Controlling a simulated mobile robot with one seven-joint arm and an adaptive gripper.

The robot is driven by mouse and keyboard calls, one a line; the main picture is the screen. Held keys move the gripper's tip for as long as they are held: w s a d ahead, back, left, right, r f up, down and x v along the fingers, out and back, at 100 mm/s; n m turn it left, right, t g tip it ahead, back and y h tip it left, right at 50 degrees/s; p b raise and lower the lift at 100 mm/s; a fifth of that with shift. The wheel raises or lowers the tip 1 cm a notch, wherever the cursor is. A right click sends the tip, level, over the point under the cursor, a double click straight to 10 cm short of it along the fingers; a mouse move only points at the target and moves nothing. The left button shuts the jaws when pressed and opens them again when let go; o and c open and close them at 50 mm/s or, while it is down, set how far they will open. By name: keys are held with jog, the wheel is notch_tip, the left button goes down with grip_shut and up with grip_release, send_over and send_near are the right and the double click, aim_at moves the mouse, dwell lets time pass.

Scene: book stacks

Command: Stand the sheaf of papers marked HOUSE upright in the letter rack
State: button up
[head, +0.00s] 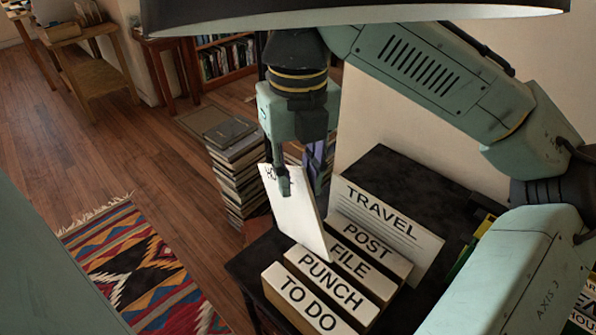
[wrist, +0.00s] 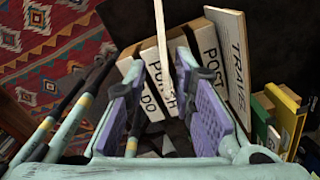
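The white HOUSE sheaf (head: 297,215), its lettering partly hidden, is upright with a tilt in the head view. Its lower edge goes down behind the PUNCH divider, in front of the FILE divider; its bottom is hidden. The letter rack (head: 312,302) has dividers marked TO DO, PUNCH, FILE and POST. My gripper (head: 300,180) is over the rack's left part, fingers on either side of the sheaf. In the wrist view the sheaf (wrist: 159,32) shows as a thin edge between the spread purple pads, with gaps at both sides. My gripper is open.
The TRAVEL papers (head: 386,222) stand at the back of the rack on the dark table (head: 395,170). Yellow and green items (wrist: 284,118) stand to the rack's right. A stack of books (head: 235,170) rises behind at left, and a patterned rug (head: 140,265) lies on the floor.

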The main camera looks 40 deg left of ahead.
notch_tip(320, 180, up, 12)
jog(key=p, duration=0.8)
jog(key=shift+r, duration=0.1)
